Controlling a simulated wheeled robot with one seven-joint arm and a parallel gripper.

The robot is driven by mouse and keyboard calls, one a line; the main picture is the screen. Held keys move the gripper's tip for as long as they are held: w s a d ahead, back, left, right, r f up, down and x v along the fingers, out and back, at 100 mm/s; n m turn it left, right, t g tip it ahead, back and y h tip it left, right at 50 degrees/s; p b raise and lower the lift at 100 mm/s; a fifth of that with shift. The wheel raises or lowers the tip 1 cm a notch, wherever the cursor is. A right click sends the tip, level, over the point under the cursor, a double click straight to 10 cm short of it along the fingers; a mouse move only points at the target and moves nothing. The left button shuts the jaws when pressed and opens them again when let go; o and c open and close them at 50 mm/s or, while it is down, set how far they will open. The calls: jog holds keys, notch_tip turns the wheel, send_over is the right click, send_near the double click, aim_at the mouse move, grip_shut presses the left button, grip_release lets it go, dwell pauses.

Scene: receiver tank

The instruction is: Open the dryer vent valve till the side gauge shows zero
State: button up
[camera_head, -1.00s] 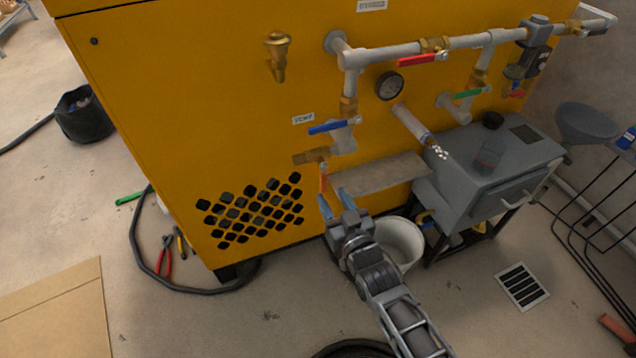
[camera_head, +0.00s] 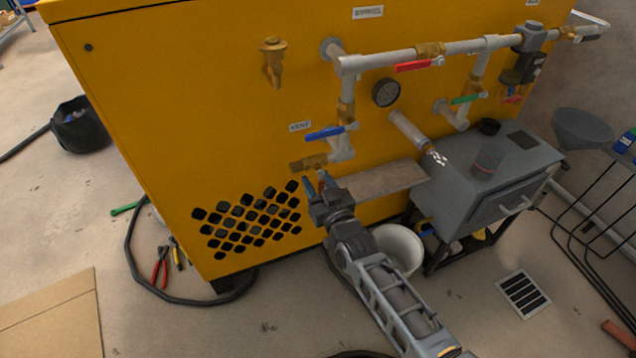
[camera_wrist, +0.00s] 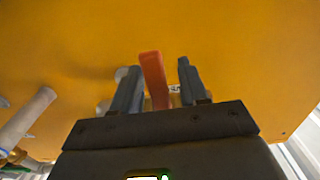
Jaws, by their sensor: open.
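My gripper (camera_head: 317,185) is just under this brass valve. In the wrist view the orange handle (camera_wrist: 154,80) stands between my two open fingers (camera_wrist: 158,82), with gaps on both sides; the fingers are not shut on it. A round gauge (camera_head: 386,92) is on the cabinet to the upper right; its needle is too small to read.
A pipe with a red lever (camera_head: 413,66) and a green lever (camera_head: 467,98) runs to the right. A flat shelf (camera_head: 385,181), a white bucket (camera_head: 400,246) and a grey box (camera_head: 490,180) are to the right of my gripper. A brass fitting (camera_head: 273,62) is upper left.

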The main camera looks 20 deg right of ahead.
grip_shut()
dwell(0.5)
jog(key=shift+a, duration=0.1)
jog(key=shift+a+r+m, duration=0.25)
jog(key=shift+a+m, duration=0.3)
jog(key=shift+m, duration=0.95)
jog(key=shift+a+r+m, duration=0.3)
jog(key=shift+a+m, duration=0.3)
jog(key=shift+m, duration=0.9)
jog(key=shift+a+r+m, duration=0.25)
jog(key=shift+a+m, duration=0.3)
jog(key=shift+m, duration=0.95)
